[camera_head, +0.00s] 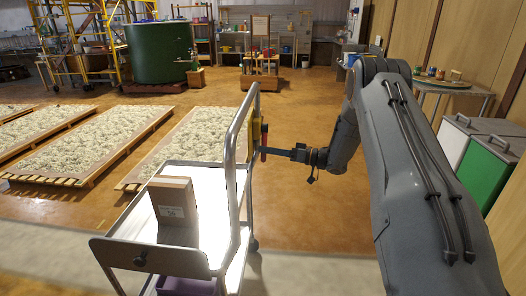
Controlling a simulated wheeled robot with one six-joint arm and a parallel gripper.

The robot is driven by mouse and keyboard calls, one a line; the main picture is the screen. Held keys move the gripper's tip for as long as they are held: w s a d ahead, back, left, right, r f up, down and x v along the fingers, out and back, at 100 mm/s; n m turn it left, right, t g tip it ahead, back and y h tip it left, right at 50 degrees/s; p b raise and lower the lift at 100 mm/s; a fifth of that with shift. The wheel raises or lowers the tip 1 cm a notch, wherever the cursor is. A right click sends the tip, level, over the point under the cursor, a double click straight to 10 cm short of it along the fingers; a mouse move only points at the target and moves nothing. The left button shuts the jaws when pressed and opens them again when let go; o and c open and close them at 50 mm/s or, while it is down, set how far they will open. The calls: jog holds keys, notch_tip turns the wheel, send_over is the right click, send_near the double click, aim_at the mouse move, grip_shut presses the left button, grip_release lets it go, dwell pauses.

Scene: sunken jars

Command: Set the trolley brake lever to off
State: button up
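The trolley (133,240) stands at the lower middle, a metal cart with a tall rail on its right side. A yellow plate (256,130) is fixed on that rail. A small dark lever with a red part (264,140) is at the plate and points roughly downward; its marking cannot be read. My gripper (272,152) reaches in from the right, with its tip at or very close to the lever's lower end. I cannot tell whether they touch, or whether the fingers are open or shut.
A brown box (174,200) stands on the trolley's top shelf, and a purple bin (186,286) sits below. Pallets with pale material (95,142) lie to the left. White and green bins (483,174) stand at the right wall.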

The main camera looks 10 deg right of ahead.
jog(key=shift+x, duration=1.05)
jog(key=shift+c, duration=0.3)
grip_shut()
